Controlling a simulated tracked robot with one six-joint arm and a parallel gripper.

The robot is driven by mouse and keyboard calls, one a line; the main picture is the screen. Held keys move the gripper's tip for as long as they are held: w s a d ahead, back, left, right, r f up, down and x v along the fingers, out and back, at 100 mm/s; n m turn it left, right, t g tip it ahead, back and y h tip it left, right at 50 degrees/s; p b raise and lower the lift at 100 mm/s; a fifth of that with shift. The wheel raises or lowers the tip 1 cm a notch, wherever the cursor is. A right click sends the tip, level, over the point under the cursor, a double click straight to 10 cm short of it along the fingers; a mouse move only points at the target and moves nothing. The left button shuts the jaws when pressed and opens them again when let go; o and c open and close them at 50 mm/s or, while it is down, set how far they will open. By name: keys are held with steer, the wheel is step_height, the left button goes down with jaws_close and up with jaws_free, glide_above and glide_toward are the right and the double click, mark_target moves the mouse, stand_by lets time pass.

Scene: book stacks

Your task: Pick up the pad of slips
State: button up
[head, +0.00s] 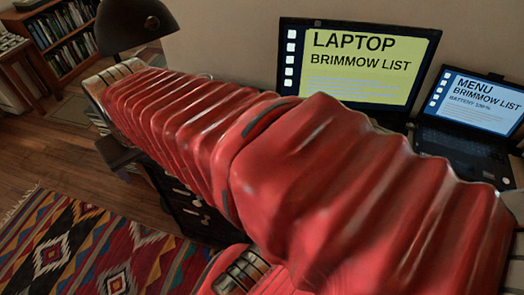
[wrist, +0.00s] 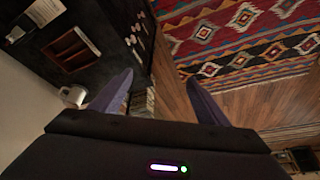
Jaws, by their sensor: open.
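In the wrist view my gripper (wrist: 160,77) is open, its two dark fingers wide apart with nothing between them. Wooden floor and the edge of a dark desk lie beyond the fingers. A small pale flat thing (wrist: 45,12) lies at the top left on the dark desk top; it may be the pad of slips, but it is too small to tell. It is well to the left of and beyond my fingers, not touched. In the head view my red arm covers most of the desk, and I cannot make out the pad there.
A wooden tray (wrist: 70,50) and a white mug (wrist: 73,96) stand on the dark desk top (wrist: 100,55), left of my fingers. A monitor (head: 365,60) and a laptop (head: 465,115) stand at the right. A dark lamp (head: 135,25), bookcase (head: 62,45) and patterned rug (head: 90,250) are at the left.

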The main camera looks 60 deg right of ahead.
steer(key=s+d+f+m+g, duration=0.1)
steer(key=d+f+m, duration=0.15)
steer(key=d, duration=0.55)
steer(key=d+f+m+g, duration=0.15)
steer(key=d+m, duration=0.25)
steer(key=d, duration=0.5)
steer(key=s+d+f+m+g, duration=0.1)
steer(key=s+d+f+m, duration=0.1)
steer(key=s+d, duration=0.3)
steer(key=s+d+f+m, duration=0.3)
steer(key=s+d+f, duration=0.2)
steer(key=d, duration=0.5)
steer(key=shift+s+d+g, duration=0.15)
steer(key=shift+s+g, duration=0.05)
steer(key=shift+g, duration=0.15)
steer(key=shift+f, duration=0.15)
steer(key=f, duration=0.5)
steer(key=d+f, duration=0.1)
steer(key=f, duration=0.1)
steer(key=shift+w+f, duration=0.1)
steer(key=shift+f, duration=0.3)
steer(key=shift+d+f, duration=0.1)
steer(key=shift+f, duration=0.25)
steer(key=shift+d+f, duration=0.25)
steer(key=shift+f, duration=1.05)
steer(key=shift+d+f, duration=0.25)
steer(key=shift+f, duration=1)
steer(key=shift+c, duration=0.6)
